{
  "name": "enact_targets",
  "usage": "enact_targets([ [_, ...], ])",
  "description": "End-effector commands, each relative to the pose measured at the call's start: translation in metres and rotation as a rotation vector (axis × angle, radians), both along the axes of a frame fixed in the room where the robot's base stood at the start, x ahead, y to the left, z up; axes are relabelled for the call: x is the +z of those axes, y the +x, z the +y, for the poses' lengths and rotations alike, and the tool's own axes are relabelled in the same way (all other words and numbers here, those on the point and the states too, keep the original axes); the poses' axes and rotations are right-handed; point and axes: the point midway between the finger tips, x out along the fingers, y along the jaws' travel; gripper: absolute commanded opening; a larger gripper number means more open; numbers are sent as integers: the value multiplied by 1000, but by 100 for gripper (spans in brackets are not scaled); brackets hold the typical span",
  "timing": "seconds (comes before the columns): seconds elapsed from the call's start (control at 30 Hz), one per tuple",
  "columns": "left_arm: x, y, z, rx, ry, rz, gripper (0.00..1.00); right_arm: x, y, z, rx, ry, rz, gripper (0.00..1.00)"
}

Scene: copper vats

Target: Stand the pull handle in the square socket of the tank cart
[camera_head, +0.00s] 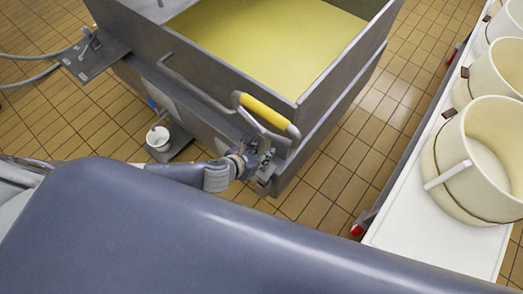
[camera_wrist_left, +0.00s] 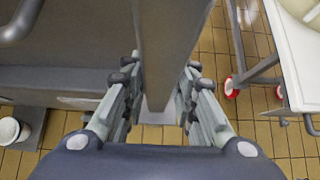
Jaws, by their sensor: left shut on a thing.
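The tank cart (camera_head: 185,73) is a grey rectangular tank holding pale yellow liquid, in the middle of the head view. The pull handle has a yellow grip (camera_head: 266,111) with a grey loop, standing roughly upright beside the cart's near right corner. My left gripper (camera_head: 262,160) is shut on its grey shaft, below the grip. In the left wrist view the shaft (camera_wrist_left: 172,45) runs between the two fingers (camera_wrist_left: 160,112). The square socket cannot be made out, and whether the shaft's lower end is in it cannot be told. My right gripper is not in view.
A white table (camera_head: 440,238) with several cream tubs (camera_head: 495,150) stands to the right, with red-and-white casters (camera_head: 357,230). A grey rail (camera_head: 190,85) runs along that side. Tiled floor lies between cart and table.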

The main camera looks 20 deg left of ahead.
Motion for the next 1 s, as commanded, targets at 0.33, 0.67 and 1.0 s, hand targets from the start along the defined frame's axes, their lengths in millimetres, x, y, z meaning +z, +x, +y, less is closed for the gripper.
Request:
enact_targets([
  [0.33,-7,2,-1,-1,-2,-7,0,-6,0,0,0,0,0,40],
  [0.67,-15,2,-1,-2,-3,-6,0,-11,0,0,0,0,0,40],
  [1.0,-24,2,-1,-2,-4,-6,0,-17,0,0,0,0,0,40],
])
